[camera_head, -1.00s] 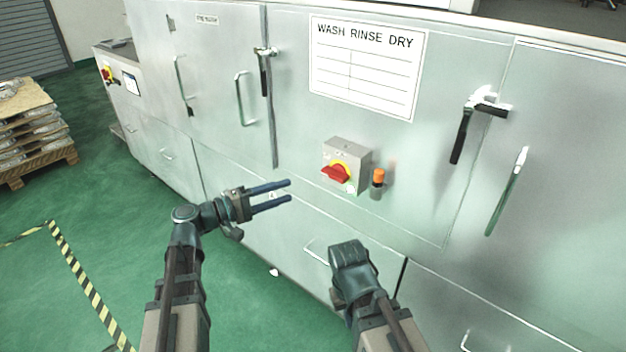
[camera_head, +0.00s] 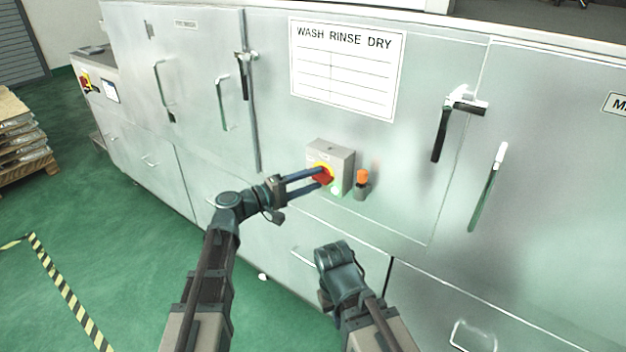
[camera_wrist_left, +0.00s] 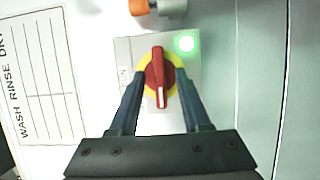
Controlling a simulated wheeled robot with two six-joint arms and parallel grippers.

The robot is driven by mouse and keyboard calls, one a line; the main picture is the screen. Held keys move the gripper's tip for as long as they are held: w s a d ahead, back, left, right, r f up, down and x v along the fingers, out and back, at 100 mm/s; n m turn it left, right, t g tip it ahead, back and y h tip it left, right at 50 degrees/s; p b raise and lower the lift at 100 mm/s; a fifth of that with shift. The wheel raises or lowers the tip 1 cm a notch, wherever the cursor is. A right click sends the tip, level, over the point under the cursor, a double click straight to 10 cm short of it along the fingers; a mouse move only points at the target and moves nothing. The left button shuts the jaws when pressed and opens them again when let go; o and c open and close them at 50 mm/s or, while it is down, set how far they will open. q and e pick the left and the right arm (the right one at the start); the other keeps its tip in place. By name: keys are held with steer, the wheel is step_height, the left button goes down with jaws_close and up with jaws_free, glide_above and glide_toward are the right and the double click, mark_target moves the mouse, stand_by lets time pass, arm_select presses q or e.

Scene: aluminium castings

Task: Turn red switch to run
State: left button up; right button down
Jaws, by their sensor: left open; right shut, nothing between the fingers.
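The red switch (camera_head: 322,175) sits on a yellow disc on a grey box (camera_head: 341,156) fixed to the machine front. In the left wrist view the red switch handle (camera_wrist_left: 158,77) lies along the picture's vertical, its white-marked end toward my gripper. My left gripper (camera_head: 318,178) is open, with its two dark fingers reaching to the switch. In the left wrist view its fingers (camera_wrist_left: 161,97) stand on either side of the handle; I cannot tell whether they touch it. A green light (camera_wrist_left: 186,43) is lit on the box. My right gripper (camera_head: 333,254) is shut and empty, low in front of the machine.
An orange-topped lamp (camera_head: 362,180) sticks out right of the box. A sign (camera_head: 345,75) is above it. Door handles (camera_head: 440,135) project at the right and others (camera_head: 222,103) at the left. Green floor (camera_head: 130,240) is open at the left.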

arm_select(q)
steer(key=shift+w+d, duration=0.15)
steer(key=shift+d, duration=0.1)
steer(key=shift+c, duration=0.3)
jaws_close()
